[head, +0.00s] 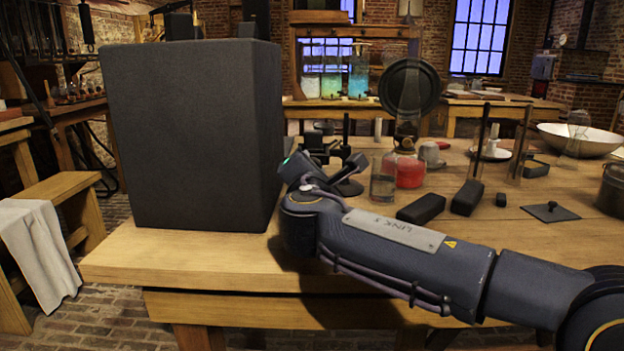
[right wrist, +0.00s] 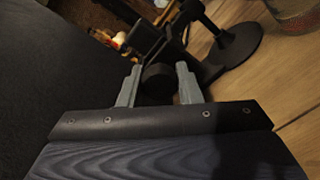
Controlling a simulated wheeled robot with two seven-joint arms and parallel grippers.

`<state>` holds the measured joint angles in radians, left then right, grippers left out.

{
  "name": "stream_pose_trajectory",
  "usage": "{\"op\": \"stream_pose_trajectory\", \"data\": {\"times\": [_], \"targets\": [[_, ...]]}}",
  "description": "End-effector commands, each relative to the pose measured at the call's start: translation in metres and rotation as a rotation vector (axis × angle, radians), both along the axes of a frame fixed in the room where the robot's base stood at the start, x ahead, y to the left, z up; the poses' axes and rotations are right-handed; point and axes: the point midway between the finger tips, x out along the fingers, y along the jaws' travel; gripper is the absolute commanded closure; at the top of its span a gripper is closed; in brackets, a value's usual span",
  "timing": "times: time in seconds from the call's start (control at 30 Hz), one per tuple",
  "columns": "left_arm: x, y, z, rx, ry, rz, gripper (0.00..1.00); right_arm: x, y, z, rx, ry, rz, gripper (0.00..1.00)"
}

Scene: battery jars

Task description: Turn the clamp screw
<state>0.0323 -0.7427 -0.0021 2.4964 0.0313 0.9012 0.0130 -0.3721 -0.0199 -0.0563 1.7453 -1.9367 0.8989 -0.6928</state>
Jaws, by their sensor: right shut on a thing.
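A black clamp stand (head: 348,187) with a round base stands on the wooden table, and it also shows in the right wrist view (right wrist: 238,42). The dark round knob of the clamp screw (right wrist: 158,83) sits between the two grey fingers of my right gripper (right wrist: 158,76). The gripper is shut on this knob, with one finger on each side. In the head view my right arm comes in from the right, and its wrist partly hides the clamp and the knob. My left gripper is not in view.
A large dark box (head: 185,140) stands left of my right wrist. A glass jar (head: 383,185), a red-filled lamp (head: 408,172) and dark blocks (head: 467,197) lie beyond my forearm. The table's front left (head: 190,262) is clear.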

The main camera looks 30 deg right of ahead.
Motion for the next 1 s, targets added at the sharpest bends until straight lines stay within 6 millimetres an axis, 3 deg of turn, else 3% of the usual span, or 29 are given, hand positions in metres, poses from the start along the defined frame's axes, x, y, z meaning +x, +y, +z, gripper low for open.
{"op": "stream_pose_trajectory", "data": {"times": [1.0], "targets": [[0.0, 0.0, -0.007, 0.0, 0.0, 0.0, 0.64, 0.0005, 0.0006, -0.0001, 0.821, -0.5, -0.001, 0.92]]}}
